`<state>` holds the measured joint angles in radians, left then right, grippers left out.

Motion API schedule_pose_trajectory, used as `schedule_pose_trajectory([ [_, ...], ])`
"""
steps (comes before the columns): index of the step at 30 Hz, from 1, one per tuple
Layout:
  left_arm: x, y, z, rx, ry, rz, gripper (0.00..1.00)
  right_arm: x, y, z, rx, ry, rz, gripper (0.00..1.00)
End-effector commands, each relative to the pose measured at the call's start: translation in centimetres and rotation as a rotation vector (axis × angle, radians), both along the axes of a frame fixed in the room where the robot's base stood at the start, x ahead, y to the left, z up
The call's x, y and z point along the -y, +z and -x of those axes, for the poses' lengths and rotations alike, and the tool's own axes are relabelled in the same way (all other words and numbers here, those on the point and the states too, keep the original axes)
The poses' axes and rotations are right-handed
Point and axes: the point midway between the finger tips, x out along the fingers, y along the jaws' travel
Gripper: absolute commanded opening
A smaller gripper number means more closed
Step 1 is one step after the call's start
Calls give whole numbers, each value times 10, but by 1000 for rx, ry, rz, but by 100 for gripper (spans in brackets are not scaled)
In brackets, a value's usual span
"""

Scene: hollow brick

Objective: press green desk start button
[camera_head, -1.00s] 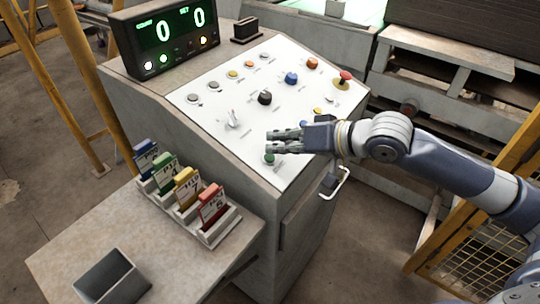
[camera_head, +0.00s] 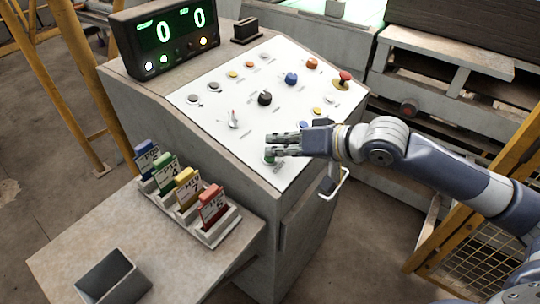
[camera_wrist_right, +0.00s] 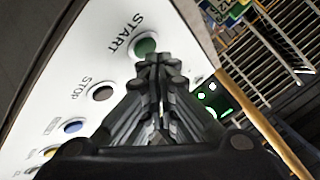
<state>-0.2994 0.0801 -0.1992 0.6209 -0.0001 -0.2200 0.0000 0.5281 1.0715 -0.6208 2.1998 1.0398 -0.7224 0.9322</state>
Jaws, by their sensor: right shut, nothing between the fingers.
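The green start button (camera_head: 269,158) sits near the front edge of the white sloping panel (camera_head: 215,130) of the desk. It also shows in the right wrist view as a green disc (camera_wrist_right: 146,44) beside the word START. My right gripper (camera_head: 269,146) is shut and empty, with its fingertips at the button. In the right wrist view, my shut fingertips (camera_wrist_right: 154,60) overlap the near edge of the button. Whether they touch it or hover just above it, I cannot tell. My left gripper is not in view.
A dark stop button (camera_wrist_right: 103,92) lies beside the start button. A red mushroom button (camera_head: 344,76), knobs and a lever (camera_head: 233,120) stand on the panel. A display (camera_head: 165,36) reads 0 and 0. A rack of coloured cards (camera_head: 205,228) stands on the lower shelf.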

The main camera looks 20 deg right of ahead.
Motion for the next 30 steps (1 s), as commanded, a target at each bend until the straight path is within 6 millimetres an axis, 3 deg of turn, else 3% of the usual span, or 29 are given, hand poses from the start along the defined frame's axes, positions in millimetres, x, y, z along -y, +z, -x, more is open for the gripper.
schedule_pose_trajectory([
  [30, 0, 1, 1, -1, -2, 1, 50, -2, -8, -2, -1, 1, -1, 0],
])
